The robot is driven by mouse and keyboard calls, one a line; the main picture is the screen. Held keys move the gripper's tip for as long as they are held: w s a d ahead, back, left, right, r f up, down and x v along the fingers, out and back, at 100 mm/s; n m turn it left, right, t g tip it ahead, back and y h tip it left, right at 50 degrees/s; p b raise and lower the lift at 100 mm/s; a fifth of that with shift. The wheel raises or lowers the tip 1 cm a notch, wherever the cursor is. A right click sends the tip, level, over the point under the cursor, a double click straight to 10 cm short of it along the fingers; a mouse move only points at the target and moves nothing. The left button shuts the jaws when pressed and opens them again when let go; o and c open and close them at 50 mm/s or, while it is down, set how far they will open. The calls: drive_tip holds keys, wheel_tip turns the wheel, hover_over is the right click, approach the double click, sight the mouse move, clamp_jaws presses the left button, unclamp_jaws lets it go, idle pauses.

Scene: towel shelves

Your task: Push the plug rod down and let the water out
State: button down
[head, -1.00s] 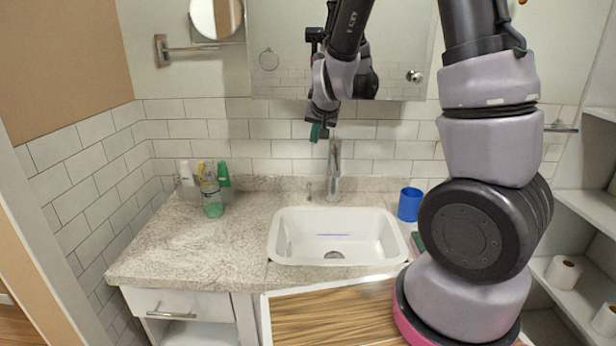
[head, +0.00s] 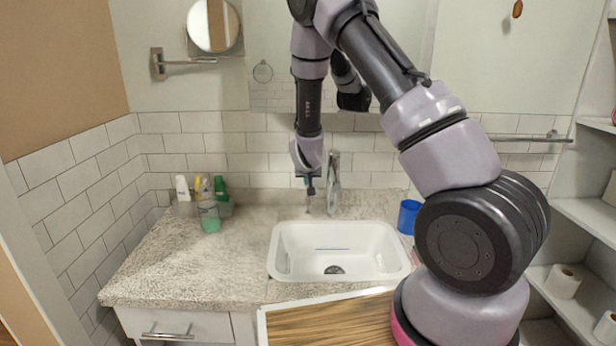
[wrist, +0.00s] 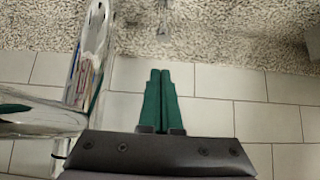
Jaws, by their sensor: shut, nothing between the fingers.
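The white sink (head: 290,262) is set in the counter, with a dark round drain (head: 334,270) in its floor. A thin bluish line shows inside the basin; I cannot tell the water level. The chrome faucet (head: 334,185) stands behind the basin and fills the left of the wrist view (wrist: 88,60). The small metal plug rod (head: 308,207) stands left of the faucet. A small metal piece that looks like it is at the top of the wrist view (wrist: 163,18). My gripper (head: 310,190) is shut and empty, close above the rod. Its green fingers (wrist: 162,72) lie together, visibly apart from the rod.
A blue cup (head: 409,216) stands right of the sink. The tiled wall (head: 260,150) is close behind the faucet. The counter left of the sink is mostly clear.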

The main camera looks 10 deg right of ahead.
sight(308, 200)
drive_tip(key=shift+f, duration=1.95)
drive_tip(key=shift+s+f, duration=0.15)
drive_tip(key=shift+f, duration=1.35)
